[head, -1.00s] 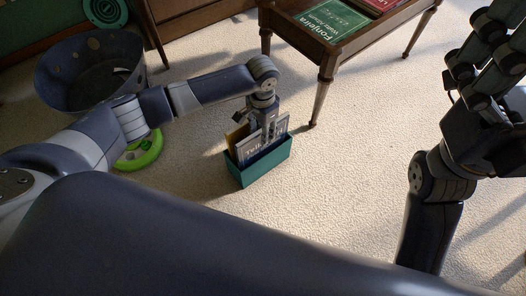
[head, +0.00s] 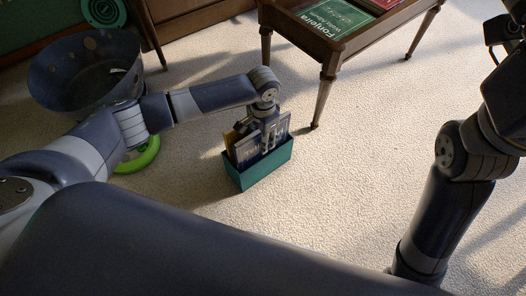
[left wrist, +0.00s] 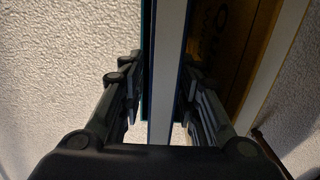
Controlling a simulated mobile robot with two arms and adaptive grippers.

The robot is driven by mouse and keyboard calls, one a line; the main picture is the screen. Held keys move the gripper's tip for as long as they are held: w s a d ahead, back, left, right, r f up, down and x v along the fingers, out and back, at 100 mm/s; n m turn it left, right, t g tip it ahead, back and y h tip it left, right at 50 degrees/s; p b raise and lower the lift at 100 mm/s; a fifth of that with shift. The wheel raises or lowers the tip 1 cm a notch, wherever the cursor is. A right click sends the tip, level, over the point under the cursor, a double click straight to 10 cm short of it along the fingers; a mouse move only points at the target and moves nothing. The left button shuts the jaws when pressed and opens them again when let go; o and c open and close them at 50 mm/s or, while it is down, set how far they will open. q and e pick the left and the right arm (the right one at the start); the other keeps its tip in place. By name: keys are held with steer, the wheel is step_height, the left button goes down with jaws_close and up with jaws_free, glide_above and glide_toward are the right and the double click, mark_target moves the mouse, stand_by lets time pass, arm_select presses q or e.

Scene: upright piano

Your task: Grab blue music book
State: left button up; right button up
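A blue music book (head: 246,148) with pale lettering stands upright in a small green box (head: 262,173) on the carpet. A yellowish book (head: 231,138) stands beside it. My left gripper (head: 268,138) points down into the box over the blue book and hides part of its cover. In the left wrist view, the blue-edged book (left wrist: 165,75) with pale pages runs between the two fingers of my left gripper (left wrist: 165,95). The fingers look slightly apart from its covers; contact is hard to tell. My right gripper is outside the picture; only my right arm shows.
A wooden bench (head: 328,62) with a green book (head: 337,18) and a red book (head: 384,3) stands behind the box. A dark round bin (head: 85,80) and a bright green ring (head: 138,157) are at left. Carpet right of the box is clear.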

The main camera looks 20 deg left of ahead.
arm_select(q)
jaws_close()
steer(key=shift+r, duration=0.2)
